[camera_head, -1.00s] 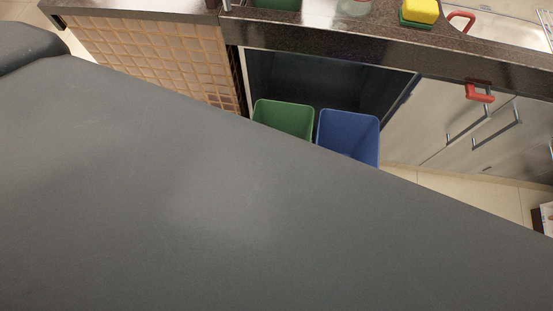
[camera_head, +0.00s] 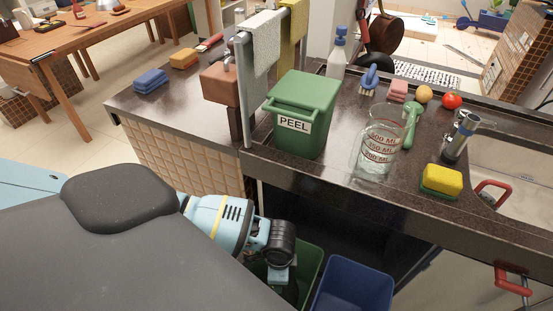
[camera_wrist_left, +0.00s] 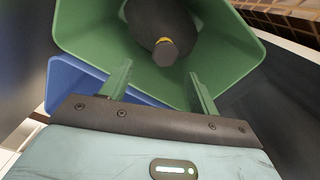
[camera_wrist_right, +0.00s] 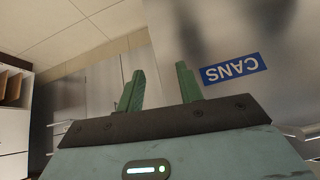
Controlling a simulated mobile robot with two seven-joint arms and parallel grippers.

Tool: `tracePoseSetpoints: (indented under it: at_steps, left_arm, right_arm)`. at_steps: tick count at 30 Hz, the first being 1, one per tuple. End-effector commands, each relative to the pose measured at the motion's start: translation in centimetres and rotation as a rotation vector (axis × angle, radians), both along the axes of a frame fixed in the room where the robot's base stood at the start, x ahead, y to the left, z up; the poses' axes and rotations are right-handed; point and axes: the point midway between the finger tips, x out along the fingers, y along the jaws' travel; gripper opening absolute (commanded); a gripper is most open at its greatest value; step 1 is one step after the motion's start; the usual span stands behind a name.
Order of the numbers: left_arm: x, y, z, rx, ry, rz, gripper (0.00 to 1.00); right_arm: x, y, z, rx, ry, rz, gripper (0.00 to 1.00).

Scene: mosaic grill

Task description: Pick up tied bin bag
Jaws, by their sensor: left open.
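The tied bin bag (camera_wrist_left: 158,22) is dark, with a yellow tie below a blunt brown top (camera_wrist_left: 165,52). It sits inside the green bin (camera_wrist_left: 85,25) in the left wrist view; the green bin also shows in the head view (camera_head: 313,262). My left gripper (camera_wrist_left: 160,90) is open and points into the bin. The bag's top is ahead of the fingers, between their lines, with nothing held. In the head view my left wrist hides much of the bin and bag. My right gripper (camera_wrist_right: 158,80) is open and empty, away from the bins.
A blue bin (camera_head: 352,285) stands right beside the green one, below the dark counter edge (camera_head: 330,195). On the counter are a green PEEL caddy (camera_head: 305,110), a glass measuring jug (camera_head: 383,145) and a sponge (camera_head: 441,180). A blue CANS label (camera_wrist_right: 230,69) is near my right gripper.

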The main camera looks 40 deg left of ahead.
Motion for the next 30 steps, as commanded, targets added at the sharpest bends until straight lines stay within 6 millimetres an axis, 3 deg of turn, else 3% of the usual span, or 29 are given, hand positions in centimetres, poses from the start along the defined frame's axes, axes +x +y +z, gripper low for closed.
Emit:
tracePoseSetpoints:
  at_steps: [3, 10, 21, 29, 30]
  left_arm:
    - [-0.1, 0.1, -1.3, 0.001, 0.002, -0.001, 0.61]
    - [-0.1, 0.3, -2.0, 0.000, 0.000, 0.000, 0.61]
    - [-0.4, 1.2, -6.4, -0.001, 0.001, 0.000, 0.61]
    - [-0.3, 1.2, -6.5, -0.002, -0.001, 0.000, 0.61]
    - [-0.3, 1.2, -6.5, -0.002, -0.001, 0.000, 0.57]
  right_arm:
    - [-0.3, 0.0, -0.4, 0.000, 0.009, 0.000, 0.36]
    - [-0.2, 0.0, -0.5, -0.001, 0.008, 0.000, 0.36]
    - [0.0, -0.1, -1.3, -0.001, 0.008, 0.001, 0.36]
    - [0.0, -0.1, -1.2, -0.002, 0.008, 0.001, 0.36]
    - [0.0, -0.1, -1.2, -0.002, 0.008, 0.001, 0.36]
